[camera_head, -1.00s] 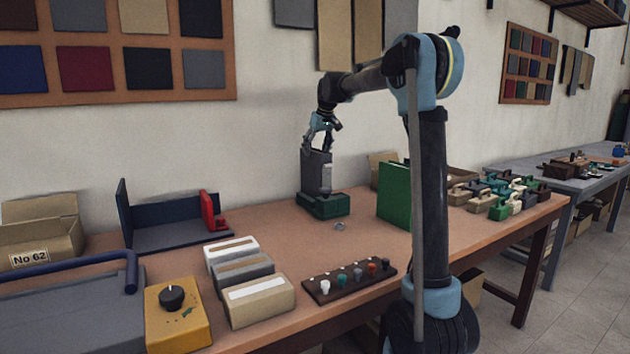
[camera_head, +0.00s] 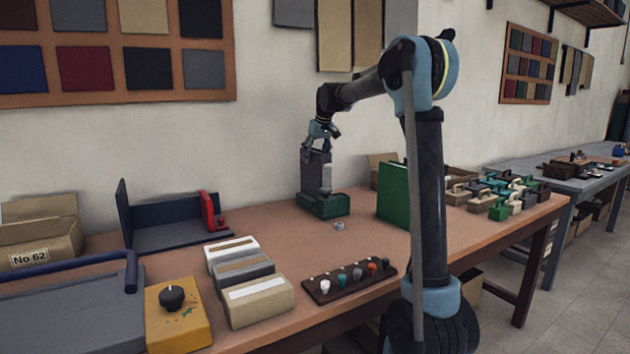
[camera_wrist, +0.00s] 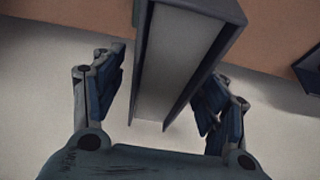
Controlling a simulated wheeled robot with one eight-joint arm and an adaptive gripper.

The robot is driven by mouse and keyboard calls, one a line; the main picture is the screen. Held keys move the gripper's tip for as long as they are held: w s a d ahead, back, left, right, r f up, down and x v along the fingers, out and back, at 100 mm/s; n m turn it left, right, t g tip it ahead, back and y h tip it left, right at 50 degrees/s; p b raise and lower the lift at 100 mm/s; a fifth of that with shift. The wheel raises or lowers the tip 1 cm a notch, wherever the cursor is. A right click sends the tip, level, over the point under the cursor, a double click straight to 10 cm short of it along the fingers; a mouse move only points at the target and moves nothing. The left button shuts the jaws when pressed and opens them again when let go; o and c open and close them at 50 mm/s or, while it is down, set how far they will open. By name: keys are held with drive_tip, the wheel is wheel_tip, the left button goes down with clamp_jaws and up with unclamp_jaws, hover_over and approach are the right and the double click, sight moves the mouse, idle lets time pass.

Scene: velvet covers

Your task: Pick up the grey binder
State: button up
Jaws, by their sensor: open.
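The grey binder (camera_head: 316,168) stands upright at the green-based device (camera_head: 323,205) near the back of the table. In the wrist view the grey binder (camera_wrist: 180,50) shows from above as two dark covers with a pale inside between them. My gripper (camera_head: 319,138) is at the binder's upper end in the head view. In the wrist view my gripper (camera_wrist: 160,82) is open, with one finger on each side of the binder and visible gaps. Whether anything touches it elsewhere, I cannot tell.
A green upright panel (camera_head: 394,192) stands right of the binder. A dark stand with a red block (camera_head: 208,210) is to the left. Boxes (camera_head: 258,300), a yellow dial box (camera_head: 178,312) and a knob strip (camera_head: 348,280) lie in front. The wall is close behind.

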drive_tip(key=shift+f, duration=0.1)
clamp_jaws()
idle(0.3)
